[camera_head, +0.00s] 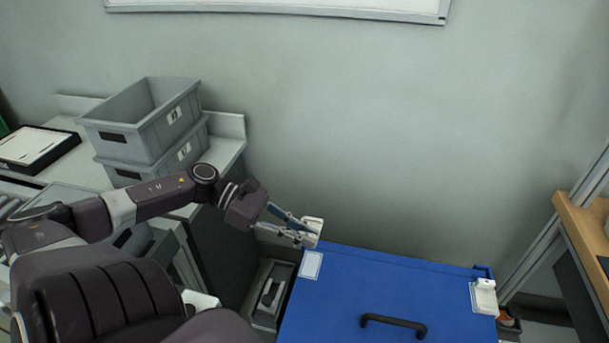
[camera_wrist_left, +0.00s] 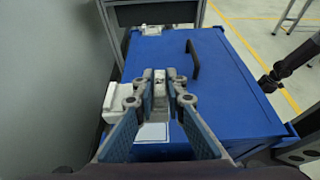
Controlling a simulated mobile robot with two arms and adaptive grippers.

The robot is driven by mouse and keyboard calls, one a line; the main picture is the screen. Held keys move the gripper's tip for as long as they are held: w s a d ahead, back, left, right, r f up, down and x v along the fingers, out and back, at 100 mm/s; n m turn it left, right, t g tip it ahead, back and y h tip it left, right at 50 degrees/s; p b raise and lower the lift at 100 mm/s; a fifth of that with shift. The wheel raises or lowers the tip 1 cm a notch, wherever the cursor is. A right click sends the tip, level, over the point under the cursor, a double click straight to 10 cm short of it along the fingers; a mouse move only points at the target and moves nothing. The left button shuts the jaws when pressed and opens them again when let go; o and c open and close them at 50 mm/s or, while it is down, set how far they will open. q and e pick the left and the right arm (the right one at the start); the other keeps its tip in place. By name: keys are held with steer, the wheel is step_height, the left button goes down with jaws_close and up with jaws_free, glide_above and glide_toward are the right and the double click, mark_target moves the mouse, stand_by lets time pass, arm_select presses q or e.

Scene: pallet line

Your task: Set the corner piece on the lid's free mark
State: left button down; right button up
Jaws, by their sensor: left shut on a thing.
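My left gripper (camera_head: 309,232) is shut on a white corner piece (camera_head: 315,226) and holds it beside the back left corner of the blue lid (camera_head: 375,290). In the left wrist view, white also shows beside the fingers (camera_wrist_left: 160,82), which partly hide the piece. A bare white mark (camera_head: 311,265) lies on the lid near its left end, just below the held piece in the head view; it also shows in the left wrist view (camera_wrist_left: 152,132). Another white corner piece (camera_head: 484,297) sits at the lid's right end.
A black handle (camera_head: 394,325) stands up from the lid. Two stacked grey crates (camera_head: 150,138) are on a counter at left. The wall is close behind the lid. A wooden-topped bench (camera_head: 585,230) is at the right.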

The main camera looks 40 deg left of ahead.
arm_select(q)
step_height(320, 180, down, 7)
steer(key=shift+f+b, duration=0.1)
steer(key=shift+b, duration=0.35)
step_height(320, 180, down, 4)
steer(key=shift+f, duration=0.1)
arm_select(e)
steer(key=shift+s+d+f, duration=0.15)
steer(key=shift+d+f, duration=0.1)
steer(key=shift+f, duration=0.25)
steer(key=shift+s+d+f, duration=0.1)
steer(key=shift+d+f, duration=0.15)
steer(key=shift+f, duration=0.2)
arm_select(q)
steer(key=shift+d, duration=0.1)
steer(key=shift+b, duration=0.4)
steer(key=c, duration=2)
jaws_free()
arm_select(e)
steer(key=shift+f, duration=0.15)
steer(key=shift+a, duration=0.1)
